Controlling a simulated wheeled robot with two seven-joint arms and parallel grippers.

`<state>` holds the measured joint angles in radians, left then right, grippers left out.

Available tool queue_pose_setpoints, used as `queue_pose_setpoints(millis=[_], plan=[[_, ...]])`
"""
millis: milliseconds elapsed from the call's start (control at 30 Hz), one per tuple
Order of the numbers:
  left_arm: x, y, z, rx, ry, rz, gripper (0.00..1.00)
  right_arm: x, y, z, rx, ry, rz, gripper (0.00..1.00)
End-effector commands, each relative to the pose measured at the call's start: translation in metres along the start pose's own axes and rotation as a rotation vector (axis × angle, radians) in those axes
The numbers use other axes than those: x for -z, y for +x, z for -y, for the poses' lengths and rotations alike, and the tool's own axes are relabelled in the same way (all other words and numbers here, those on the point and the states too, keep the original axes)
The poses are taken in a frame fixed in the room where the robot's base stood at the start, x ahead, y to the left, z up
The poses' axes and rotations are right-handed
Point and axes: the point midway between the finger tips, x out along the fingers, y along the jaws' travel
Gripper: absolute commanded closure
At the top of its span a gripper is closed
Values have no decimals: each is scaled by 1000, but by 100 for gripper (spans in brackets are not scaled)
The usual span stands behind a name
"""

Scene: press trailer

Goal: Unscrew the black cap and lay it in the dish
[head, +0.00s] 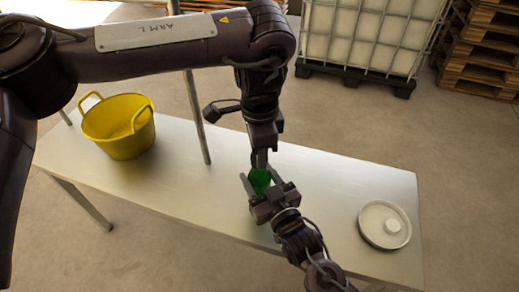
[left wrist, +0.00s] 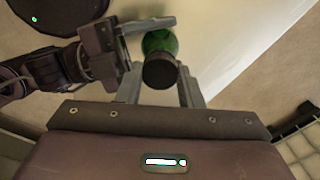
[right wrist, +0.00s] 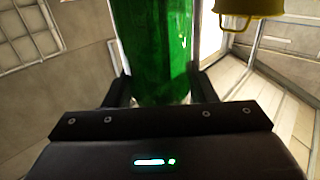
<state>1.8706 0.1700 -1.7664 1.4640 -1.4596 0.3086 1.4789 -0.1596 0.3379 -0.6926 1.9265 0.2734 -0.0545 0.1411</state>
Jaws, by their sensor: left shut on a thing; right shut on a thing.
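A green bottle (head: 260,181) stands upright over the table, between the fingers of my right gripper (head: 263,186), which is shut on its body. The bottle fills the upper middle of the right wrist view (right wrist: 155,45). The black cap (left wrist: 160,72) is on the bottle's top in the left wrist view, between the fingers of my left gripper (left wrist: 158,84). That gripper points straight down from above and is shut on the cap. In the head view my left fingers hide the cap. The white dish (head: 367,231) lies at the table's right end.
A white caged tank (head: 365,35) and wooden pallets (head: 485,50) stand behind.

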Motion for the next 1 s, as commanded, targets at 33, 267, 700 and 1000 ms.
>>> queue_pose_setpoints(millis=[33,267,700,1000], plan=[[0,0,1,3,-106,0,94,0,0,1,2,1,0,100],[-1,-1,1,3,-558,0,94,0,0,1,2,1,0,100],[-1,-1,2,3,-671,0,94,0,0,0,1,1,1,100],[-1,-1,2,3,-669,0,94,0,0,0,1,1,1,100]])
